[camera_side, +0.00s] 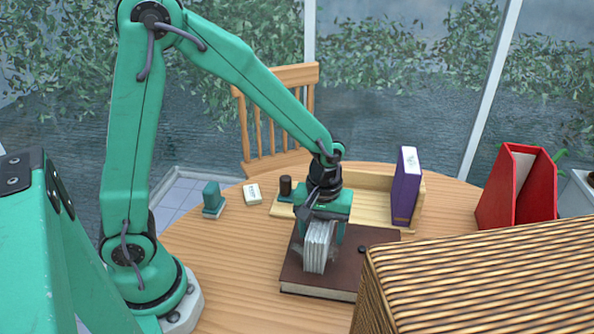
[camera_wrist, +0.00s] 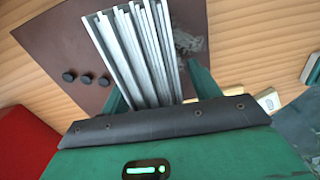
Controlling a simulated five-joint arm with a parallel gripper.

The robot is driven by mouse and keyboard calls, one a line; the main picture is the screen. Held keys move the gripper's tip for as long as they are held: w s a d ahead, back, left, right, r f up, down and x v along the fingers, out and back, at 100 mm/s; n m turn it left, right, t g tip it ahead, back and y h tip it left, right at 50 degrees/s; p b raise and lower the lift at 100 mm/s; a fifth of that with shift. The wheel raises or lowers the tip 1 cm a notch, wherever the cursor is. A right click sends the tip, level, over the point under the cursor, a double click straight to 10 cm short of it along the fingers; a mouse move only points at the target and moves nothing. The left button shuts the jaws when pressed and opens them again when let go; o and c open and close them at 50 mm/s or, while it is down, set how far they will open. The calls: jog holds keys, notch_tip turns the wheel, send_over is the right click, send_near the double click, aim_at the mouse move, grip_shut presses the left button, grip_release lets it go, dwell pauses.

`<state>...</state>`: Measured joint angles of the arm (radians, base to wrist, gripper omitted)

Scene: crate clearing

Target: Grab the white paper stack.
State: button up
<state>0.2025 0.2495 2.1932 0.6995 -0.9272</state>
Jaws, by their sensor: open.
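In the wrist view my gripper (camera_wrist: 158,95) has a finger at each side of the stack's near end. The jaws are open, and I cannot tell whether either finger touches the paper. The fingertips are partly hidden.
A wicker box (camera_side: 480,285) fills the front right. A purple binder (camera_side: 406,187) stands on a wooden tray (camera_side: 366,181) behind the board. A red file holder (camera_side: 517,188) stands far right. A green stamp (camera_side: 212,200) and white block (camera_side: 252,194) are left. Small black knobs (camera_wrist: 86,79) lie on the board.

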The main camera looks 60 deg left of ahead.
dwell(0.3)
jog(key=c, duration=1.2)
jog(key=shift+c, duration=0.4)
jog(key=shift+r, duration=0.1)
jog(key=shift+o, duration=0.2)
jog(key=shift+r, duration=0.8)
notch_tip(320, 180, up, 2)
jog(key=shift+r, duration=0.1)
jog(key=s+d+r, duration=0.7)
jog(key=s+d, duration=0.1)
jog(key=shift+d, duration=0.3)
jog(key=shift+w, duration=0.1)
